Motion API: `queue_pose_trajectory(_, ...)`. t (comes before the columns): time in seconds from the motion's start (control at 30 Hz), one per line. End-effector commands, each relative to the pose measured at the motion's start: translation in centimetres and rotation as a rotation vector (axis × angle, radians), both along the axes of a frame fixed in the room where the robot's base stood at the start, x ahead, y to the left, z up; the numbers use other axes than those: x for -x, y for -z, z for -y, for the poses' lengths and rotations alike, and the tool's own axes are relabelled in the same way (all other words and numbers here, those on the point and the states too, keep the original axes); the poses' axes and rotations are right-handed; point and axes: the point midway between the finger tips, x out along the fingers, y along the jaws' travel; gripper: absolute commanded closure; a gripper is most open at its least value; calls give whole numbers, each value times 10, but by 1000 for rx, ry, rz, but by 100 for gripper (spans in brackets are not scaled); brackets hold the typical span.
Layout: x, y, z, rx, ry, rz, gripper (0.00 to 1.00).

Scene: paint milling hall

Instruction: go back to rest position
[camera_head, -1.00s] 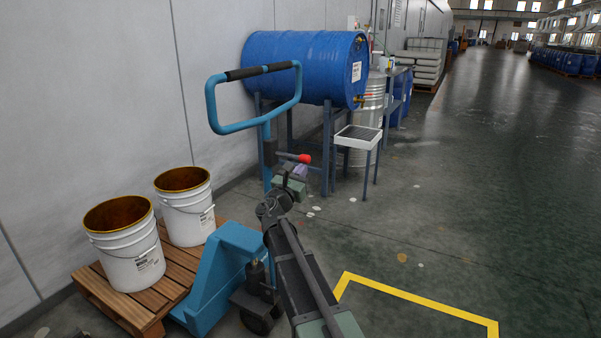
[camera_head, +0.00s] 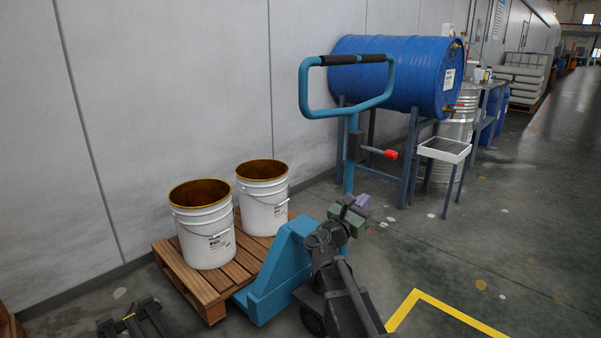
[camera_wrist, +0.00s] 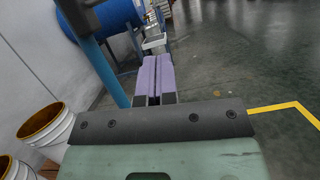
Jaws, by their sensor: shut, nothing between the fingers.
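My gripper (camera_head: 361,201) is at the end of my arm, in the lower middle of the head view, in front of the blue pallet truck (camera_head: 275,268). In the wrist view its two purple fingers (camera_wrist: 155,78) lie side by side, shut with nothing between them. The fingers point past the truck's upright handle (camera_wrist: 105,72) towards the open floor. In the head view the gripper is below the red-tipped lever (camera_head: 390,154) of the truck. From these views I cannot tell the exact gap between the gripper and the truck.
Two open white buckets (camera_head: 203,225) (camera_head: 263,197) stand on a wooden pallet (camera_head: 185,271). A blue drum (camera_head: 395,72) lies on a stand by the wall, with a small white-topped table (camera_head: 444,149) in front. A yellow floor line (camera_head: 455,313) runs at lower right. Floor to the right is clear.

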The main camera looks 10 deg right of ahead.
Motion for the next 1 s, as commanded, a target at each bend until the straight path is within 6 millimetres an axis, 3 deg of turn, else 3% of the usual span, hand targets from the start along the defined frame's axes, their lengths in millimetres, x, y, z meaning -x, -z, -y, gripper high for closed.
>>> queue_pose_trajectory(0.07,6,7,6,-116,1,102,100)
queue_pose_trajectory(0.13,21,30,17,-358,30,256,100)
queue_pose_trajectory(0.27,70,99,22,-902,212,574,100)
queue_pose_trajectory(0.4,123,168,-10,-1370,541,829,100)
queue_pose_trajectory(0.5,156,199,-44,-1594,799,928,100)
queue_pose_trajectory(0.6,186,217,-81,-1758,1052,964,100)
queue_pose_trajectory(0.73,227,225,-130,-1939,1336,887,100)
queue_pose_trajectory(0.77,237,214,-132,-1953,1347,882,100)
queue_pose_trajectory(0.8,228,186,-131,-1948,1339,885,100)
queue_pose_trajectory(1.0,226,109,-131,-1947,1333,885,100)
